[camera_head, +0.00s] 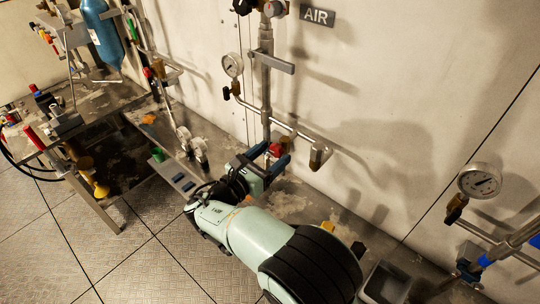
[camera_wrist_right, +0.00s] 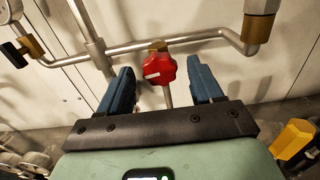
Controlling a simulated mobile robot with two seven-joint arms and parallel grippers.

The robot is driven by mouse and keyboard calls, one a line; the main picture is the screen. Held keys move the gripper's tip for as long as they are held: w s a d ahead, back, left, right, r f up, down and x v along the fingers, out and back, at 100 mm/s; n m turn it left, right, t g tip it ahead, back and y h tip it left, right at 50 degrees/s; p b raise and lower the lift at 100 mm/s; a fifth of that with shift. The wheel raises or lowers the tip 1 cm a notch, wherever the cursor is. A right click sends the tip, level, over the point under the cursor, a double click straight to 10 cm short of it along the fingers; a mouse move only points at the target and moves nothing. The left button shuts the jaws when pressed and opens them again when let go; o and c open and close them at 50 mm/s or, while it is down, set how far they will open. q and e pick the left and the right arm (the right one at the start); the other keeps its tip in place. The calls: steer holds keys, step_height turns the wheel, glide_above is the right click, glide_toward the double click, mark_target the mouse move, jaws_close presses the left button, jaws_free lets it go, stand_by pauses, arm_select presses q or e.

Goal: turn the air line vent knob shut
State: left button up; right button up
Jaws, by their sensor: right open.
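The vent knob is a red lobed knob (camera_head: 275,150) on the pipework under the AIR sign (camera_head: 317,14). In the right wrist view the red knob (camera_wrist_right: 160,69) has a pale mark on its face and sits under a brass fitting (camera_wrist_right: 158,46). My right gripper (camera_head: 268,162) is open, its two dark blue fingers apart. In the wrist view the right gripper (camera_wrist_right: 165,85) has one finger on each side of the knob, with a gap on both sides. No contact shows. My left gripper is not in view.
A gauge (camera_head: 232,65) and a vertical pipe (camera_head: 265,90) stand left of and above the knob. A horizontal pipe (camera_head: 295,132) runs right to a brass end piece (camera_head: 320,155). Another gauge (camera_head: 480,181) is at right. A cluttered bench (camera_head: 90,108) stands at left.

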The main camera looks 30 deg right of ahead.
steer(key=c, duration=1.1)
steer(key=shift+o, duration=0.2)
